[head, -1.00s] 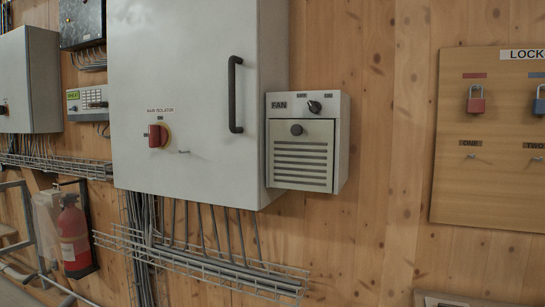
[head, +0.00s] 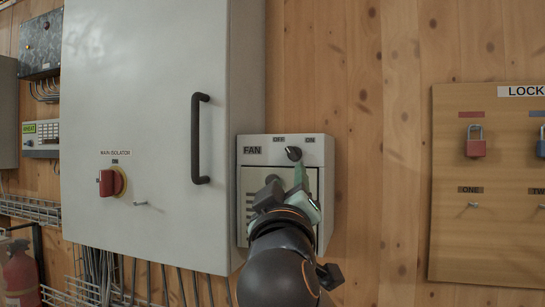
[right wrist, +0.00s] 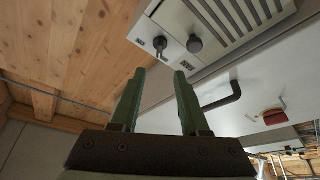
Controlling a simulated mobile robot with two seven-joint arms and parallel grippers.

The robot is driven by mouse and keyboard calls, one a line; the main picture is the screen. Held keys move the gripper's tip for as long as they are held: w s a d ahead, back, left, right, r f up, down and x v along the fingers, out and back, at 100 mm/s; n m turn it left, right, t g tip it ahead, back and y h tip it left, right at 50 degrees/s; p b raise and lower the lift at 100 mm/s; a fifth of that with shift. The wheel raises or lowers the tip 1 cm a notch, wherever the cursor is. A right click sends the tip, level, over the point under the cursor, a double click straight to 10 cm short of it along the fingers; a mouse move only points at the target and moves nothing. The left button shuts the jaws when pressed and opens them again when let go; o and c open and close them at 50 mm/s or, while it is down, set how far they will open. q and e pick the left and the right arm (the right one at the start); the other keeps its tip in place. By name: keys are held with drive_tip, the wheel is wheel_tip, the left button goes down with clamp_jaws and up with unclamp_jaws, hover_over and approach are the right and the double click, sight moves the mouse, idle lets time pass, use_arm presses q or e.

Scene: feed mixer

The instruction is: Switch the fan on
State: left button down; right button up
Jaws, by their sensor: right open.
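My right gripper (head: 286,181) is in front of the box, just below the switch, hiding much of the slatted front. In the right wrist view the green fingers (right wrist: 158,75) are apart with nothing between them. The switch (right wrist: 160,43) shows beyond their tips, beside a round dark knob (right wrist: 195,44) on the slatted panel. My left gripper is not in view.
The grey cabinet (head: 150,80) has a black handle (head: 198,138) and a red isolator knob (head: 110,183) left of the box. A lock board (head: 480,240) with padlocks hangs at the right. The wooden wall (head: 380,150) between is bare.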

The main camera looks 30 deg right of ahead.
sight(291, 154)
drive_tip(key=p+x, duration=0.4)
drive_tip(key=x, duration=0.7)
drive_tip(key=shift+r, duration=0.2)
drive_tip(key=shift+w+d+r, duration=0.1)
drive_tip(key=shift+w+d, duration=0.3)
clamp_jaws()
